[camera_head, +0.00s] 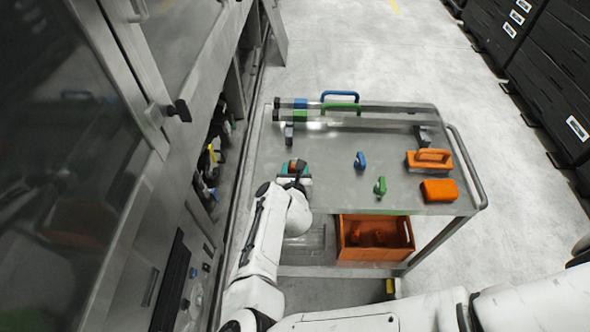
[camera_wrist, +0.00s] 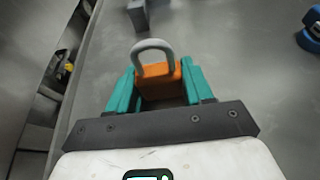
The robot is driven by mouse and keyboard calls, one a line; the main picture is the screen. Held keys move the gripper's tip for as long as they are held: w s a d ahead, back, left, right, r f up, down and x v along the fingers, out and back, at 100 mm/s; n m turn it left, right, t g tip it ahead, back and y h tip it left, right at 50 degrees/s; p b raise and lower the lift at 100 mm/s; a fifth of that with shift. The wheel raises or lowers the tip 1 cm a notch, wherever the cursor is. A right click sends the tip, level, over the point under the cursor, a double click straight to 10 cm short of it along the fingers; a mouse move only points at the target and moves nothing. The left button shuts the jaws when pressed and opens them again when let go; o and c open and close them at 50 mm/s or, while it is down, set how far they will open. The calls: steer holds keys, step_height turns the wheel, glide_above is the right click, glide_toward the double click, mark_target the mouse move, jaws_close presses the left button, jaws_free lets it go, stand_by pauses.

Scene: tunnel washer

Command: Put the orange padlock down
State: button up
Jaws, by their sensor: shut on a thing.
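The orange padlock (camera_wrist: 163,86) with its grey shackle is between the teal fingers of my gripper (camera_wrist: 160,87) in the wrist view. My gripper is shut on it, and the shackle points away from the wrist. In the head view my gripper (camera_head: 294,174) is over the left front part of the grey metal cart top (camera_head: 330,180). The padlock shows only as a small orange spot there, mostly hidden by the gripper. I cannot tell whether the padlock touches the cart top.
A blue padlock (camera_head: 360,161) and a green padlock (camera_head: 380,186) are on the cart top. An orange scrub pad with handle (camera_head: 429,159) and an orange block (camera_head: 439,190) lie at right. An orange crate (camera_head: 375,254) is below. The machine (camera_head: 100,150) stands close at left.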

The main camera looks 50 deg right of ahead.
steer(key=shift+f, duration=0.1)
steer(key=o, duration=1.4)
steer(key=b+v, duration=0.1)
steer(key=v, duration=1.1)
